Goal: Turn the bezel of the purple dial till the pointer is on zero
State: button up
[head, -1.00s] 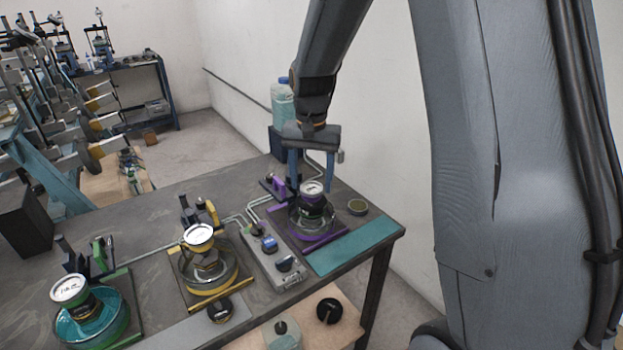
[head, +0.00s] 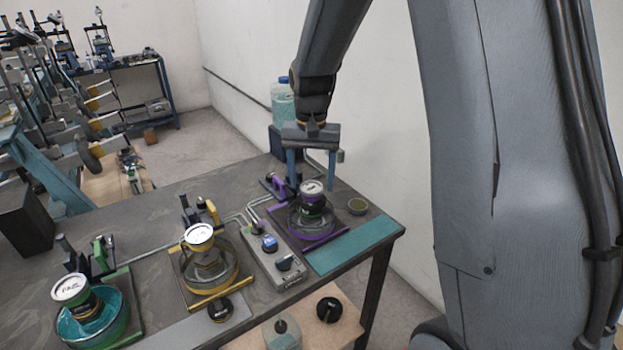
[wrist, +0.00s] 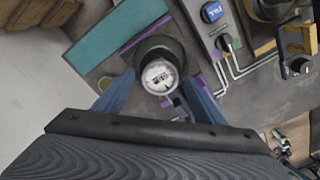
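The purple dial (head: 312,188) has a white round face and stands on a purple-edged fixture (head: 325,243) at the right of the bench. The dial face also shows in the wrist view (wrist: 160,77), where its pointer is too small to read. My gripper (head: 312,190) is above the fixture with its two blue fingers pointing down. In the wrist view my gripper (wrist: 157,88) is open, with one finger on each side of the dial. A gap shows beside the face, and I cannot tell whether either finger touches the bezel.
A yellow dial fixture (head: 200,236) and a green one (head: 70,288) stand to the left. A grey control box (head: 272,256) is beside the purple fixture. A teal mat (head: 355,245) and a small round tin (head: 357,206) lie at the right. The wall is close behind.

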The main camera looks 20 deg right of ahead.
aim_at(312, 187)
notch_tip(312, 187, up, 8)
jog(key=b, duration=0.2)
dwell(0.4)
jog(key=shift+f, duration=0.1)
jog(key=s+f+n+t+b, duration=0.1)
jog(key=s+f+n+b, duration=0.3)
jog(key=s+f, duration=1.1)
jog(key=shift+s+n+b, duration=0.35)
jog(key=shift+s+n, duration=0.05)
jog(key=shift+s, duration=0.85)
dwell(1.1)
